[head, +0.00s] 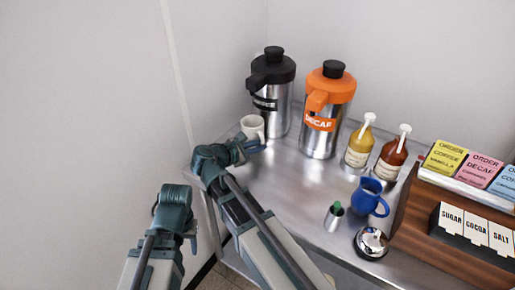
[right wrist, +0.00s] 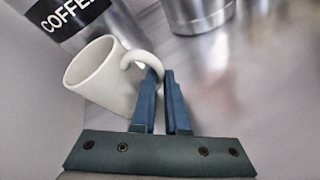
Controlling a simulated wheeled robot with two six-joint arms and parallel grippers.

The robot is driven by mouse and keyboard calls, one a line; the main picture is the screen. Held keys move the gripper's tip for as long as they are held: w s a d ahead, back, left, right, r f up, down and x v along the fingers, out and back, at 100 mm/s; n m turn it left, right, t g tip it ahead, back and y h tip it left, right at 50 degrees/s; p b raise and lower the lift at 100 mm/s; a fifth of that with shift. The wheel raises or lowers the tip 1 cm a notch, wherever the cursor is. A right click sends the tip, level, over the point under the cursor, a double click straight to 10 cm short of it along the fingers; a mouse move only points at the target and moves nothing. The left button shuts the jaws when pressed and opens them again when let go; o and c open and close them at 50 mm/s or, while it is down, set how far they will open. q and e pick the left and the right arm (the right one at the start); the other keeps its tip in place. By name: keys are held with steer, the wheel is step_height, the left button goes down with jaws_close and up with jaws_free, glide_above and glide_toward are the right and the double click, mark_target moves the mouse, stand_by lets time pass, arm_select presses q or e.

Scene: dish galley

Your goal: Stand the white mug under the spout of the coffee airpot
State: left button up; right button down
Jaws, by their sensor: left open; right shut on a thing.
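The coffee airpot (head: 281,112) is steel with a black top and a black label; its spout (head: 257,80) points to the front left. The white mug (head: 252,124) looks upright at the airpot's front left, below the spout in the picture. My right gripper (head: 250,147) is shut on the mug's handle. In the right wrist view the blue fingers (right wrist: 160,75) pinch the handle of the mug (right wrist: 103,82), close to the labelled airpot (right wrist: 75,18). I cannot tell whether the mug's base touches the counter. My left gripper (head: 191,238) is open and empty, off the counter's left side.
An orange-topped decaf airpot (head: 320,128) stands to the right. The steel counter (head: 290,180) is clear in the middle.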

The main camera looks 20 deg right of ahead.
arm_select(q)
steer(key=shift+f+b, duration=0.4)
arm_select(e)
steer(key=shift+f, duration=0.45)
steer(key=c, duration=0.8)
jaws_free()
steer(key=shift+c, duration=0.2)
arm_select(q)
steer(key=shift+a+r, duration=0.1)
arm_select(e)
steer(key=shift+s+a+r, duration=0.1)
